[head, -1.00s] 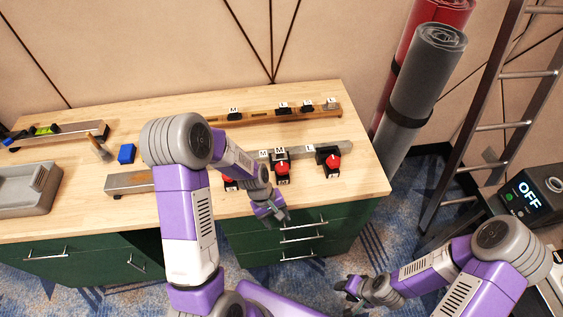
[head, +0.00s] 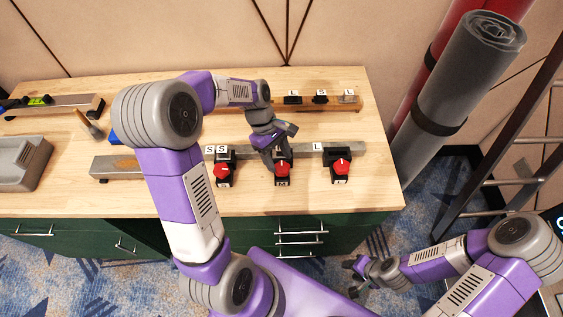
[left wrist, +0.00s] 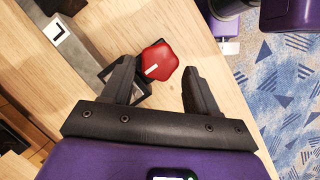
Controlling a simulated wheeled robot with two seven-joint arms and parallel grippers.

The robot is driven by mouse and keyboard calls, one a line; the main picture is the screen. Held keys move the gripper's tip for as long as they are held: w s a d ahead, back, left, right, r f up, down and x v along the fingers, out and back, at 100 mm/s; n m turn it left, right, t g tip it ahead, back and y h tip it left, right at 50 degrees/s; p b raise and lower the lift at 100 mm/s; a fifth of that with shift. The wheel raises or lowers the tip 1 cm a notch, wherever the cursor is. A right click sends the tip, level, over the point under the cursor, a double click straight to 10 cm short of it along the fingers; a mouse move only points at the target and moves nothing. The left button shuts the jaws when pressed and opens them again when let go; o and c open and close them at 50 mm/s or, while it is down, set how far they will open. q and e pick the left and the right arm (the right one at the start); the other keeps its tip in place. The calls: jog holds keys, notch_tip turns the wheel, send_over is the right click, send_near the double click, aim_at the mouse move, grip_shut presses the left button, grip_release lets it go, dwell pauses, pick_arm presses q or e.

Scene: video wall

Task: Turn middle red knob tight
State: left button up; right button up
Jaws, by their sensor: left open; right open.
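The middle red knob (head: 282,168) sits on a black block in the middle of a row of three on the bench. My left gripper (head: 276,150) is over it in the head view, coming from behind. In the left wrist view the red knob (left wrist: 160,61), with a white line on top, lies between the tips of the open left fingers (left wrist: 160,85), with a gap to the right finger. The left red knob (head: 222,171) and right red knob (head: 341,167) stand to either side. My right gripper (head: 358,276) is open and empty, low in front of the bench.
The wooden bench top (head: 255,200) is clear in front of the knobs. A rail with letter-tagged black blocks (head: 321,97) lies behind. Grey and red rolls (head: 450,85) stand right of the bench.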

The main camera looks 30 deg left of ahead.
aim_at(282, 170)
pick_arm(q)
jog(key=shift+x, duration=1.35)
jog(key=c, duration=0.7)
